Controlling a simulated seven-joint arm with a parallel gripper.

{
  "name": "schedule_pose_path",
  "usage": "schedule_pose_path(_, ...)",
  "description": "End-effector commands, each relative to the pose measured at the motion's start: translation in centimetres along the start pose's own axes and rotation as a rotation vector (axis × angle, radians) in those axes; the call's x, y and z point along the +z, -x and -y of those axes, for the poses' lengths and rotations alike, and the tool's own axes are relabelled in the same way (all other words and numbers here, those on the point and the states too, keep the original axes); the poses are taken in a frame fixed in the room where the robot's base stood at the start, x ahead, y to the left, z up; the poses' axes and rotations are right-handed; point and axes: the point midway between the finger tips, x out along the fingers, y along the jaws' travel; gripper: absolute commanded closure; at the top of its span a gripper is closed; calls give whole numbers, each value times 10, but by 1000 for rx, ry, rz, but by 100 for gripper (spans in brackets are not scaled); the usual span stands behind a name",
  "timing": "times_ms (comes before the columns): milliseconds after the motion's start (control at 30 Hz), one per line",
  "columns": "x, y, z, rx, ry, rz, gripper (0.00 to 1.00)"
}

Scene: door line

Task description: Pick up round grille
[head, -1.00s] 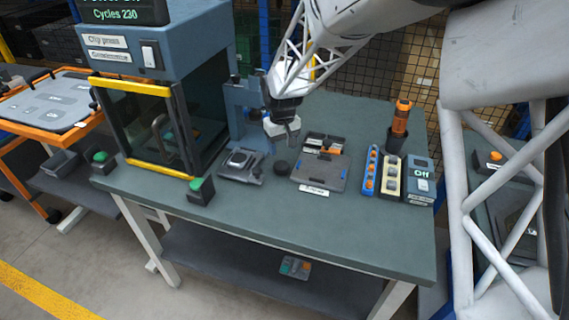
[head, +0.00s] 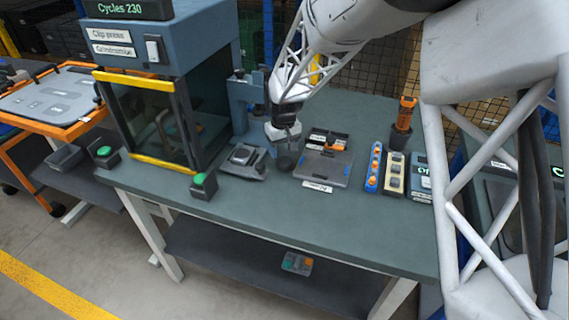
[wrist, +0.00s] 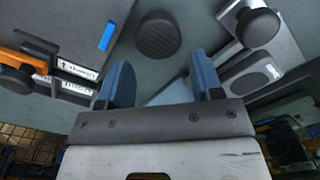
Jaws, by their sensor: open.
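The round grille (wrist: 158,36) is a dark disc with ridges, lying flat on the grey-green bench top. In the head view the grille (head: 285,163) sits between the small grey fixture and the flat dark tray, just below my gripper (head: 287,148). In the wrist view my gripper (wrist: 160,85) has its two blue fingers spread apart with nothing between them. The grille lies beyond the fingertips, roughly centred between them and apart from them.
A grey fixture (head: 243,160) with a knob stands left of the grille. A tray (head: 322,172) with dark and orange parts lies right. Blue and cream part holders (head: 393,178) stand farther right. A press (head: 160,120) stands at left. The bench front (head: 300,220) is clear.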

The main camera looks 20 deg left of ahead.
Motion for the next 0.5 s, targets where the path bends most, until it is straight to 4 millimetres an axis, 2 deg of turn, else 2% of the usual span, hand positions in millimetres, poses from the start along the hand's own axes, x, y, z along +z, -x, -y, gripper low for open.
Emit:
schedule_pose_path(267,0,-2,0,0,0,0,40)
schedule_pose_path(500,0,-23,-1,0,0,1,40)
